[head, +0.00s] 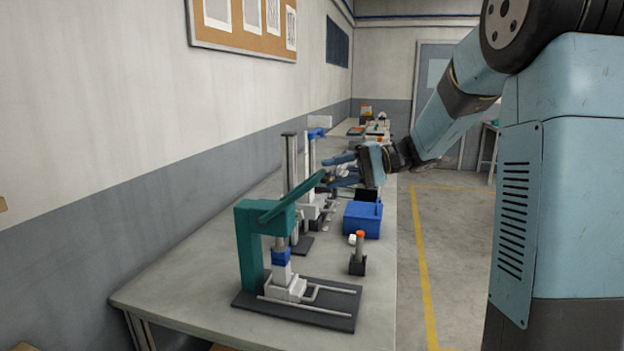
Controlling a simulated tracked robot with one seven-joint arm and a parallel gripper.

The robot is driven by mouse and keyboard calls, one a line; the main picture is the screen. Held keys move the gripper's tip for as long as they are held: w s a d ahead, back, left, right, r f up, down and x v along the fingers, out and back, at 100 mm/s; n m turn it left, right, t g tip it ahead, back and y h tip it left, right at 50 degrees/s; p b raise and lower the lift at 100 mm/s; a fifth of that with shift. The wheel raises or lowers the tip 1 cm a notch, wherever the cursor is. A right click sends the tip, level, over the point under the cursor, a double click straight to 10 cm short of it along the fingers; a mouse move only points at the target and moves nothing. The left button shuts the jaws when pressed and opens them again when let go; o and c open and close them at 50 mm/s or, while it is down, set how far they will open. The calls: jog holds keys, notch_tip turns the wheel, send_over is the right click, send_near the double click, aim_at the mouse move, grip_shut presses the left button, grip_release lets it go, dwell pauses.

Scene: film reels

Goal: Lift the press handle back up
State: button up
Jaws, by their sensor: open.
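The teal press (250,240) stands on a dark base plate at the near end of the bench. Its teal press handle (291,199) runs from the press head up and right in the picture, towards my gripper. Under the head, a blue and white ram part (281,262) is above a white block (287,286) on the plate. My gripper (332,172) is open, with its blue fingers at the far end of the handle. The handle's end appears to be beside or between the fingers; I cannot tell whether they touch.
A blue box (362,219) and a small dark holder with an orange-topped item (358,255) stand right of the press. A grey column stand (290,175) and other fixtures are behind it. The bench's front left is clear. The wall borders the left side.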

aim_at(294, 196)
jog(key=shift+x, duration=2.95)
jog(key=shift+c, duration=0.3)
grip_shut()
